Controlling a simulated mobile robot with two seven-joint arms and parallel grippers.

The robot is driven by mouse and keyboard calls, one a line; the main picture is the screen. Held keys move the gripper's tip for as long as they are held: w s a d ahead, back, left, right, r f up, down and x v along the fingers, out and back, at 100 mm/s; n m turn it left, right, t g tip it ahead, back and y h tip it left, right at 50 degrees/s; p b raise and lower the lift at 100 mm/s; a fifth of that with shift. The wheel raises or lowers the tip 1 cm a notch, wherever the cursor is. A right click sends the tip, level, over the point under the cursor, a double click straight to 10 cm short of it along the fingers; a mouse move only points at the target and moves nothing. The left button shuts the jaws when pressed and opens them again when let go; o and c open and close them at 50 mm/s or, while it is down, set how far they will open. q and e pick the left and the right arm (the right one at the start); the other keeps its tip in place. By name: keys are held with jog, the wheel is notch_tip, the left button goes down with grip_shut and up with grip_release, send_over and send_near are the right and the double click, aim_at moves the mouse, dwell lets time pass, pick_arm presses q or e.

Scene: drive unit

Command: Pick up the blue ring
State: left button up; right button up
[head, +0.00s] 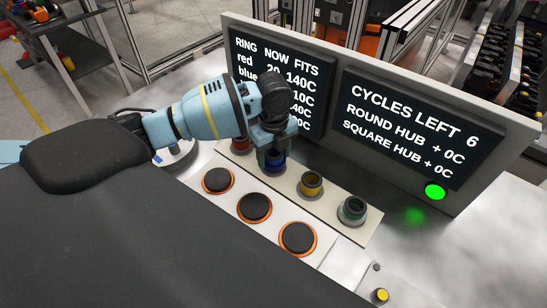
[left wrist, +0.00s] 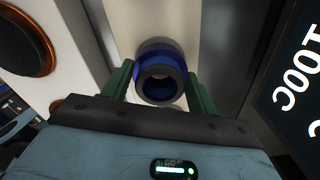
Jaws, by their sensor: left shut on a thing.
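The blue ring (head: 273,162) stands in the row of rings on the pale strip below the screens. In the left wrist view the blue ring (left wrist: 160,72) is between the two green fingers, with its dark round opening facing the camera. My left gripper (head: 272,155) reaches down from above and is shut on the blue ring. Whether the ring touches the strip is hard to tell. My right gripper is not in view.
Several black pads with orange rims (head: 254,207) lie in front. The screen panel (head: 410,125) rises close behind, with a lit green lamp (head: 434,191).

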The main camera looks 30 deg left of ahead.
pick_arm(q)
notch_tip(320, 180, up, 9)
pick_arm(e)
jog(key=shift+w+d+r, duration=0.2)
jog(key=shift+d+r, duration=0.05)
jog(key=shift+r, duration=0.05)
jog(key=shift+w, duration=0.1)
